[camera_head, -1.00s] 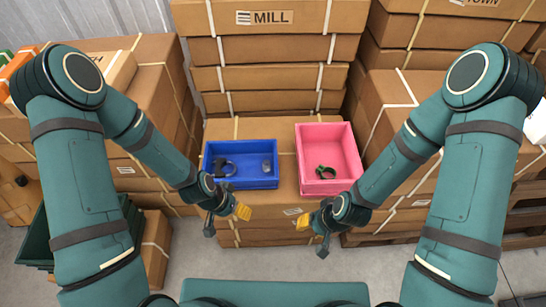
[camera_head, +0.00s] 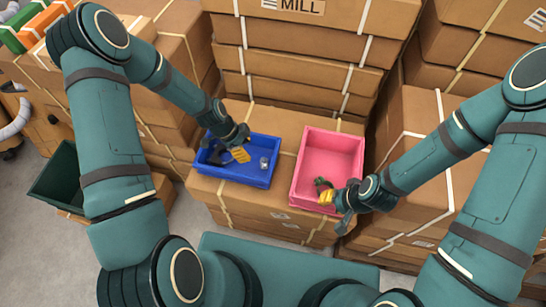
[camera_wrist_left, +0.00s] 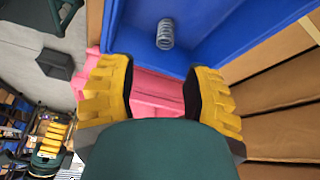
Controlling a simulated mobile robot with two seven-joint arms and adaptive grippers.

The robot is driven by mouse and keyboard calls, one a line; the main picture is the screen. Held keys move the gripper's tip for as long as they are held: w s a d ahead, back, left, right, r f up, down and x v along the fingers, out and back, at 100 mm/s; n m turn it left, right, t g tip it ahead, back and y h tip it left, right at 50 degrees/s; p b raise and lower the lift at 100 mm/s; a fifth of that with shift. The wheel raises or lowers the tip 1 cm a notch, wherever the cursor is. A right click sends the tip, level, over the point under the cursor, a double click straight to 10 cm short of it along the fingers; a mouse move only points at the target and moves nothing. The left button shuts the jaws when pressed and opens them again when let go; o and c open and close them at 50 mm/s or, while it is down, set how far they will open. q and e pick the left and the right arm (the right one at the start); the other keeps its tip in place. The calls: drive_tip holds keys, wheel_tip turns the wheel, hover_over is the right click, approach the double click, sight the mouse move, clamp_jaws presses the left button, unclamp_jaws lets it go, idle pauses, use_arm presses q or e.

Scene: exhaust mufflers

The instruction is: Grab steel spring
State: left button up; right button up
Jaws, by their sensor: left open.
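The steel spring (camera_head: 263,163) is a small grey coil in the right part of the blue bin (camera_head: 236,180). In the left wrist view the spring (camera_wrist_left: 165,34) lies on the blue floor, beyond the gap between my fingertips and apart from them. My left gripper (camera_head: 241,153), with yellow finger pads, is over the blue bin, left of the spring. The left wrist view shows its fingers (camera_wrist_left: 165,88) spread and empty. My right gripper (camera_head: 328,196) is at the front of the pink bin (camera_head: 333,146), beside a dark green part (camera_head: 322,183); its opening is unclear.
Both bins stand side by side on a cardboard box (camera_head: 275,208). Tall stacks of boxes (camera_head: 305,55) rise behind and on both sides. A dark green crate (camera_head: 58,177) stands at the left. Bare floor shows at the lower left.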

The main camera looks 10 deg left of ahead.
sight(261, 161)
use_arm(q)
drive_tip(key=shift+m, duration=0.3)
drive_tip(key=x, duration=0.5)
drive_tip(key=b+x, duration=0.1)
drive_tip(key=x, duration=0.2)
drive_tip(key=shift+w+f, duration=0.15)
drive_tip(key=shift+w, duration=0.25)
drive_tip(key=shift+w+d+b+x, duration=0.15)
drive_tip(key=shift+b+x, duration=0.1)
drive_tip(key=shift+x, duration=1.1)
drive_tip(key=shift+w+d+b+x, duration=0.1)
drive_tip(key=shift+b+x, duration=0.15)
drive_tip(key=shift+x, duration=1.1)
use_arm(e)
drive_tip(key=shift+d+f, duration=0.15)
drive_tip(key=shift+f, duration=0.75)
use_arm(q)
drive_tip(key=c, duration=0.8)
